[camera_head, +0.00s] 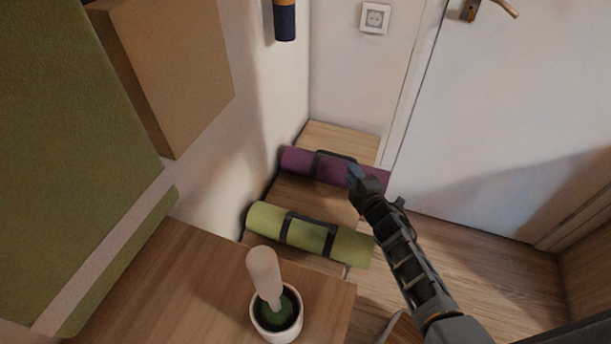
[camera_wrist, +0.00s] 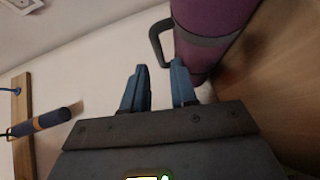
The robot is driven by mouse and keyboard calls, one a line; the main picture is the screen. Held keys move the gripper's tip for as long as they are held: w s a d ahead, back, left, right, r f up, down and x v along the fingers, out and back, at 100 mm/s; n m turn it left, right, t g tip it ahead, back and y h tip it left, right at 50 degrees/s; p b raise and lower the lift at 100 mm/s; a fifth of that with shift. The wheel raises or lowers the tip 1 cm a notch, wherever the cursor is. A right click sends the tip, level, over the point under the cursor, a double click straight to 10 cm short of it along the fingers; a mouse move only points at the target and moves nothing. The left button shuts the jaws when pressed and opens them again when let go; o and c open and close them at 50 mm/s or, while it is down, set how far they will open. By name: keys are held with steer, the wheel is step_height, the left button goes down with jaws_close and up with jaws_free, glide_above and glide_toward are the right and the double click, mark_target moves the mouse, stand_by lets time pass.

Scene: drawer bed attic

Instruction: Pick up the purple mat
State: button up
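The purple mat (camera_head: 300,161) is a rolled mat with a dark carrying strap and handle. It lies on a wooden step against the wall in the head view, and its right part is partly hidden behind my gripper. My gripper (camera_head: 356,174) is at the mat's right half in the head view. In the wrist view the purple mat (camera_wrist: 208,28) stands at the upper right, with its black handle loop to its left. The blue fingertips of my gripper (camera_wrist: 161,82) are apart, with an empty gap between them. The right finger is close to the mat; contact cannot be told.
A green rolled mat (camera_head: 265,219) with dark straps lies on the nearer step.

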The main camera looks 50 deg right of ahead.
mark_target(342, 166)
steer(key=x, duration=0.4)
steer(key=b+x, duration=0.1)
steer(key=x, duration=0.2)
steer(key=shift+w+d+r, duration=0.15)
steer(key=shift+w, duration=0.2)
jaws_close()
stand_by(1.1)
